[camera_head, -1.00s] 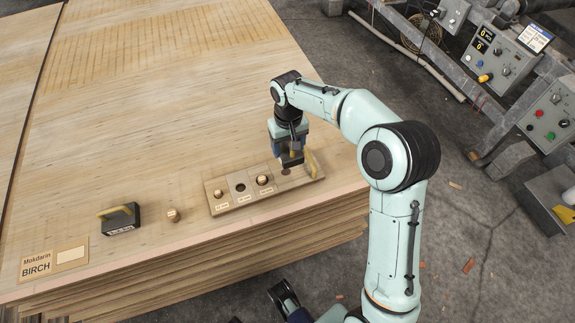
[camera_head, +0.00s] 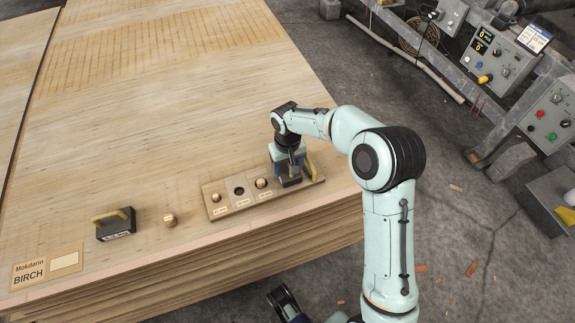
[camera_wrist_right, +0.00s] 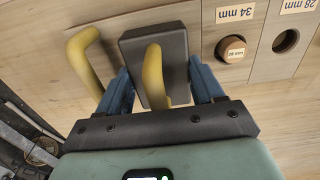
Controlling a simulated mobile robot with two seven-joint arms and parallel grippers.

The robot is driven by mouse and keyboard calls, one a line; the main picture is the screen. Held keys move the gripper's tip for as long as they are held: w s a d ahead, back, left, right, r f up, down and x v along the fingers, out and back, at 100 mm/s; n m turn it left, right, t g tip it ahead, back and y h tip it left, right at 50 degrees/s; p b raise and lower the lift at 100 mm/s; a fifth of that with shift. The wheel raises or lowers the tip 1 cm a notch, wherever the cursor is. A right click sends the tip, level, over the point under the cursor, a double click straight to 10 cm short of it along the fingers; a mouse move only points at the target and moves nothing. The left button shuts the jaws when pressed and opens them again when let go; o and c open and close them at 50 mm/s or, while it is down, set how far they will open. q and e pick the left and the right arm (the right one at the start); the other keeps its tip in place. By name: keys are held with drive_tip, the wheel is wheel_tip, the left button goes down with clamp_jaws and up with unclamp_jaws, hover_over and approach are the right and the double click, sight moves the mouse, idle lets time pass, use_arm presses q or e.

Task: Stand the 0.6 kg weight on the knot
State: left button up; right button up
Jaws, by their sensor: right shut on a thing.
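My right gripper (camera_head: 288,165) is shut on a dark block-shaped weight (camera_head: 291,182) with a yellow handle. The weight (camera_wrist_right: 152,52) sits upright between the blue fingers in the right wrist view, at the right end of a wooden board (camera_head: 219,212). A brown spot there, likely the knot, is hidden under the weight. I cannot tell whether the weight touches the board. A second dark weight (camera_head: 116,228) with a yellow handle stands on the veneer stack at the left. Neither weight's mark is readable.
The board has labelled holes, one empty (camera_head: 239,191), and round wooden plugs (camera_head: 261,183). A yellow handle (camera_head: 311,165) stands at its right end, close beside the held weight. A loose plug (camera_head: 170,219) lies left of the board. The stack behind is clear.

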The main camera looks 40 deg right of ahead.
drive_tip(key=o, duration=1.6)
drive_tip(key=shift+f, duration=0.15)
drive_tip(key=shift+c, duration=0.2)
wheel_tip(320, 180, up, 11)
drive_tip(key=shift+r+p, duration=0.1)
drive_tip(key=shift+p, duration=1.15)
drive_tip(key=shift+r, duration=0.6)
use_arm(q)
drive_tip(key=shift+g, duration=0.6)
drive_tip(key=s+r, duration=0.1)
drive_tip(key=s+d+r, duration=0.1)
drive_tip(key=s+r, duration=0.1)
drive_tip(key=shift+s+d, duration=0.15)
drive_tip(key=shift+s, duration=0.05)
use_arm(e)
drive_tip(key=shift+s, duration=0.1)
